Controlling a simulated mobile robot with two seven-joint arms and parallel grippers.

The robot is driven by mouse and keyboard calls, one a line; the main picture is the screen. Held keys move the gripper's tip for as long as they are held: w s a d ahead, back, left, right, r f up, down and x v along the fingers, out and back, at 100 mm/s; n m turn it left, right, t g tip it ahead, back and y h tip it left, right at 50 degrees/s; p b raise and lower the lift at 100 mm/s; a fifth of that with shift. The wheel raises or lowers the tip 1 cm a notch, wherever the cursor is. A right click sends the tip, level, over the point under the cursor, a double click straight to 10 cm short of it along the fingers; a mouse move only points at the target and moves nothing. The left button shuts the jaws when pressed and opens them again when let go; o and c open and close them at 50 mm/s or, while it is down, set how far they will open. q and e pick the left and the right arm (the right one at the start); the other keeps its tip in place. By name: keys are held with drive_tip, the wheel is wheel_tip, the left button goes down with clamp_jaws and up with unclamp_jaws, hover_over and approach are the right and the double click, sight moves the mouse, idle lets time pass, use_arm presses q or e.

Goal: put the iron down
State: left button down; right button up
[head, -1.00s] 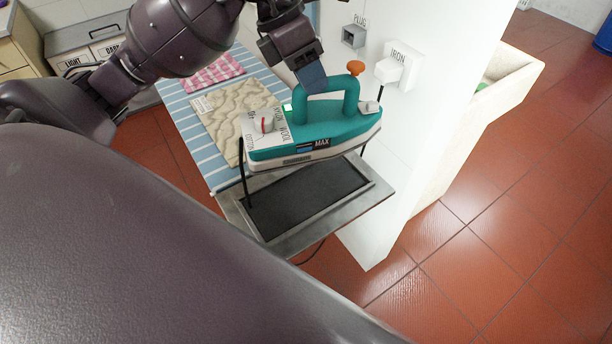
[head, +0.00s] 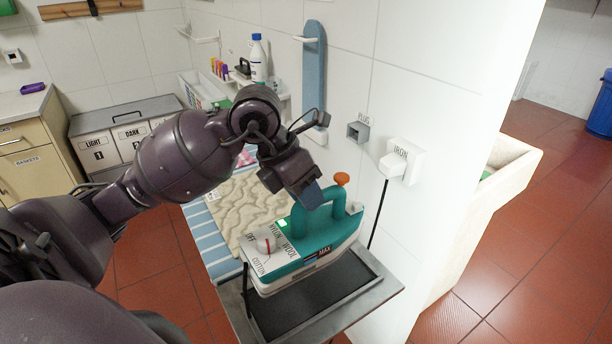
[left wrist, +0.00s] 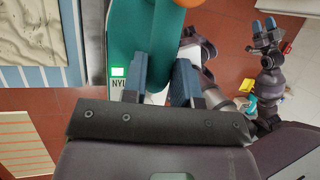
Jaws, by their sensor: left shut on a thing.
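The teal iron (head: 322,244), with a white dial panel and an orange knob, is in my left gripper (head: 309,197), which is shut on its handle. It is over the metal iron rest (head: 375,297) with a dark inset at the end of the board. I cannot tell whether its sole touches the rest. In the left wrist view the iron (left wrist: 122,40) shows in part by the fingers of my left gripper (left wrist: 160,75), its sole hidden. My right gripper (left wrist: 265,27) shows far off in that view, its fingers apart and empty.
A striped board (head: 205,232) with a crumpled beige cloth (head: 245,208) lies behind the iron. The white wall on the right carries a plug box (head: 357,131) and an iron socket (head: 399,162). A bottle (head: 258,58) stands on the shelf behind.

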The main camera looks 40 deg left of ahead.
sight(277, 230)
use_arm(q)
drive_tip(key=shift+f+b, duration=0.3)
drive_tip(key=shift+f, duration=6.55)
drive_tip(key=c, duration=0.9)
unclamp_jaws()
drive_tip(key=shift+f, duration=0.1)
drive_tip(key=v, duration=1.2)
drive_tip(key=shift+s, duration=0.1)
